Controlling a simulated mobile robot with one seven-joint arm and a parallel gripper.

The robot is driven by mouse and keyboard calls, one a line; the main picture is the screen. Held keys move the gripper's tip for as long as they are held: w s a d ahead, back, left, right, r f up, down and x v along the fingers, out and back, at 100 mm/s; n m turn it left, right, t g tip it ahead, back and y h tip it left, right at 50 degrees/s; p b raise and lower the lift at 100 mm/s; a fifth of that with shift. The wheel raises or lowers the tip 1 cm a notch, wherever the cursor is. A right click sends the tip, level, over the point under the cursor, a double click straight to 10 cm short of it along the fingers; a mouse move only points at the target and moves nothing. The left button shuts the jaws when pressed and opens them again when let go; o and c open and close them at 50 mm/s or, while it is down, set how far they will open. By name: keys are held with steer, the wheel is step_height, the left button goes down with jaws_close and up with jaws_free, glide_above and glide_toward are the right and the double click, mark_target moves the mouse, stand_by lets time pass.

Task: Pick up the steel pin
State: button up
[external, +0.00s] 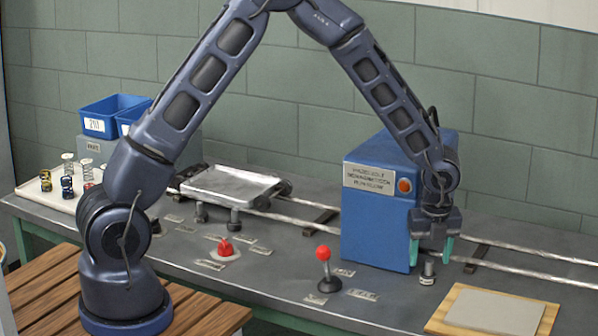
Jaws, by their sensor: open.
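The steel pin (428,271) is a small, short grey metal cylinder standing upright on the workbench, in front of the blue machine's right side. My gripper (430,260) points down over it, with its two teal fingers apart. In this view one finger is to the left of the pin and the other to the right, with gaps on both sides. The fingertips are near the pin's top. I cannot tell from this one view whether the pin lies exactly between them in depth.
The blue machine (375,215) stands close behind and left of my gripper. A wooden board with a grey pad (495,310) lies at front right. A red-knobbed lever (323,254) stands left. Two rails (520,262) run along the back. A metal tray (230,186) sits on them.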

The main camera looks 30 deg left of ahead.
mark_target(430, 261)
steer(key=f, duration=0.4)
steer(key=shift+w+a, duration=0.1)
steer(key=shift+w, duration=0.25)
steer(key=c, duration=1.1)
steer(key=shift+c, duration=0.2)
